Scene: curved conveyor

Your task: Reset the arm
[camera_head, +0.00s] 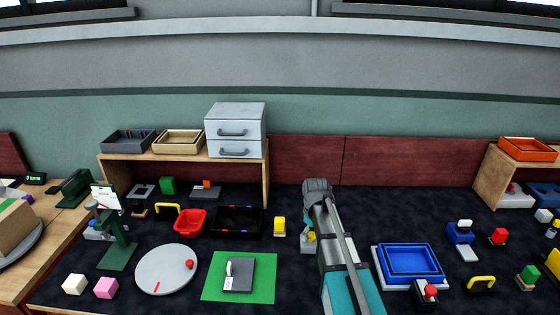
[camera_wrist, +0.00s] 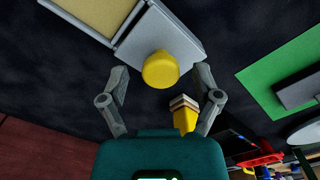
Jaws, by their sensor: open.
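My gripper (camera_wrist: 162,74) is open in the wrist view, with its two grey fingers apart. A round yellow knob (camera_wrist: 160,70) on a pale grey base (camera_wrist: 170,42) shows between the fingertips. I cannot tell how far it is from them, but nothing is gripped. In the head view my arm reaches out over the dark table, and its links hide the fingers. A yellow-topped grey device (camera_head: 309,239) is partly hidden behind my arm there.
A yellow block (camera_head: 279,226) stands close left of my arm; a blue tray (camera_head: 376,256) is close on the right. A green mat (camera_head: 210,291), white turntable (camera_head: 150,283) and black tray (camera_head: 262,224) lie left. A wooden shelf (camera_head: 266,185) with drawers (camera_head: 236,118) stands behind.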

